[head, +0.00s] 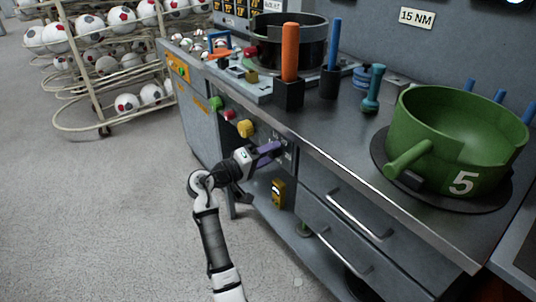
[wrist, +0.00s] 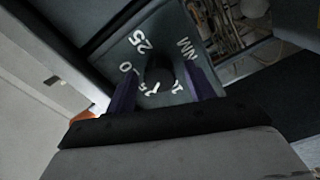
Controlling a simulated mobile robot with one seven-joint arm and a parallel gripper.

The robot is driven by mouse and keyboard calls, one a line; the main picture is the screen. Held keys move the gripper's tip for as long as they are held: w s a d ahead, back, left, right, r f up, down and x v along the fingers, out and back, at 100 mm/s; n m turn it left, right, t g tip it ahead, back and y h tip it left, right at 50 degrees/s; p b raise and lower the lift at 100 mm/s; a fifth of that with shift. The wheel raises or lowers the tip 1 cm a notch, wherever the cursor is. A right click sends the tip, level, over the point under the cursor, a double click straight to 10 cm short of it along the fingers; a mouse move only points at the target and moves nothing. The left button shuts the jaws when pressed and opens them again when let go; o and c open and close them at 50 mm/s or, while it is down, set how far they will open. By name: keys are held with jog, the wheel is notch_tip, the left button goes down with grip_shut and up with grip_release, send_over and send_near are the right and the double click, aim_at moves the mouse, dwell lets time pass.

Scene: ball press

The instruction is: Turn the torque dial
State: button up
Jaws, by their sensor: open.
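The torque dial (wrist: 160,72) is a dark knob on a grey plate with white markings around it. "25" and "NM" can be read; other numbers are partly covered. My gripper (wrist: 163,76) has its two purple fingers apart, one on each side of the knob. I cannot tell whether they touch it. In the head view my gripper (head: 268,150) is at the bench's front panel, below the worktop edge, and its fingers mostly hide the dial. A sign (head: 416,18) on the back wall reads "15 NM".
Green, red and yellow buttons (head: 245,128) sit on the panel left of my gripper. Drawer handles (head: 360,215) stick out to the right. A green pot (head: 440,150) marked 5 stands on the worktop (head: 330,130). Open floor (head: 110,200) lies to the left.

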jog(key=b+v, duration=0.1)
jog(key=v, duration=1.3)
